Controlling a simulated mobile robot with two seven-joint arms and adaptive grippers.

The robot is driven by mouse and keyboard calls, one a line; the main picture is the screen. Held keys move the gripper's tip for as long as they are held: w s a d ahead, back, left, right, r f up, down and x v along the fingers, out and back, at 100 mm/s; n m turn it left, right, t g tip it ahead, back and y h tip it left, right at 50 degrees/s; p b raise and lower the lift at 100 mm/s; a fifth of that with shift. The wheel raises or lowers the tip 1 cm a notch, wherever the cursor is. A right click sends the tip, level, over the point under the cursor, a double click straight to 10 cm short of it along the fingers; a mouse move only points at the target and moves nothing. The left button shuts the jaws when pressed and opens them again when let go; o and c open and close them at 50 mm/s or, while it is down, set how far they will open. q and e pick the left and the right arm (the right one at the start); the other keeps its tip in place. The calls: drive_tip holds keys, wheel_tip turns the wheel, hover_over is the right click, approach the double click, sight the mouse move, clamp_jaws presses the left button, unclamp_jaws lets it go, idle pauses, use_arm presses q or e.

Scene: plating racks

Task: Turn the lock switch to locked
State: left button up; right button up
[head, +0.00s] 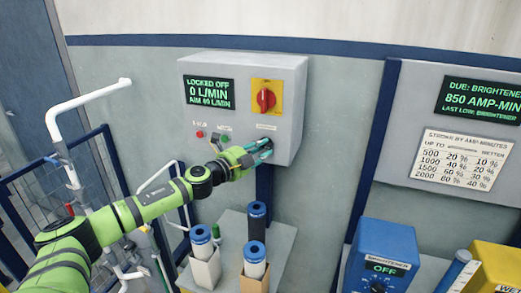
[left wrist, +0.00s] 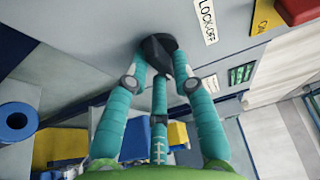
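A grey control box (head: 217,120) hangs on the wall in the head view. Its screen (head: 209,93) reads "LOCKED OFF", "0 L/MIN" and "AIM 60 L/MIN". The lock switch is a dark knob (left wrist: 158,50) beneath a "LOCK-OFF" label (left wrist: 206,20) in the left wrist view. My left gripper (head: 262,150) is at the lower right of the box and hides the knob in the head view. In the left wrist view, its teal fingers (left wrist: 160,72) close around the knob, tips against it. My right gripper is not in view.
A red rotary knob (head: 266,99) on a yellow plate sits above the lock switch. Blue-capped cylinders (head: 202,234) stand below the box. A blue "BRIGHTENER" unit (head: 376,250) reading "OFF" is at right. White pipes (head: 88,97) and blue railing are at left.

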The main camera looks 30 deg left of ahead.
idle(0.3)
use_arm(q)
drive_tip(key=s+a, duration=0.2)
drive_tip(key=s, duration=1)
idle(0.4)
idle(0.5)
